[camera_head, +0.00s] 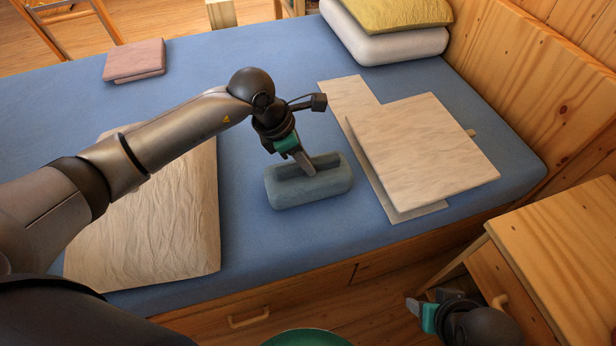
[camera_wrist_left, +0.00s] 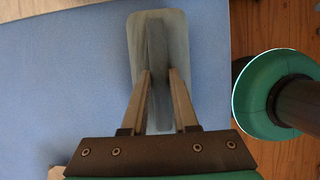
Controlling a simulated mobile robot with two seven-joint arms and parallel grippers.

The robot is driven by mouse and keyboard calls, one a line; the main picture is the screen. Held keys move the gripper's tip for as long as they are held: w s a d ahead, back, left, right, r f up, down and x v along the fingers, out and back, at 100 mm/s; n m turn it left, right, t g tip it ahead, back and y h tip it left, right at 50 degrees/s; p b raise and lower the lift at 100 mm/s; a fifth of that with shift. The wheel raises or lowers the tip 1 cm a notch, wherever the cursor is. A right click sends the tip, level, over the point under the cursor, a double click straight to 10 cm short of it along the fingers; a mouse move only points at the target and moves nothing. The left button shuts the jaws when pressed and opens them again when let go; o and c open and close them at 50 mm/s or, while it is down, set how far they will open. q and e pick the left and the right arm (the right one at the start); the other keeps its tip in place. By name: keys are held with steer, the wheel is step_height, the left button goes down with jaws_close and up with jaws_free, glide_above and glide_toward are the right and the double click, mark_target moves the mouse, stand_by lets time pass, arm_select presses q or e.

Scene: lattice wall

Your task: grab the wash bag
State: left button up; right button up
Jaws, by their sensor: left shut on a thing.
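The wash bag (camera_head: 312,188) is a grey-blue, rounded oblong bag lying on the blue bed near its front edge. It also shows in the left wrist view (camera_wrist_left: 176,60), with a raised strip along its middle. My left gripper (camera_head: 309,170) reaches down from above onto the top of the bag. In the left wrist view its two fingers (camera_wrist_left: 158,85) stand on either side of the raised strip and are shut on it. My right gripper (camera_head: 415,306) is low at the bottom right, off the bed; its jaw state is unclear.
Flat beige cloths (camera_head: 425,150) lie right of the bag, and a large beige pillow (camera_head: 170,220) lies under my left arm. Pillows (camera_head: 390,40) and a folded pink cloth (camera_head: 134,60) lie farther back. A wooden nightstand (camera_head: 560,250) stands at the right. Blue bed surface (camera_head: 245,90) is clear behind the bag.

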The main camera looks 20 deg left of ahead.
arm_select(q)
jaws_close()
stand_by(0.8)
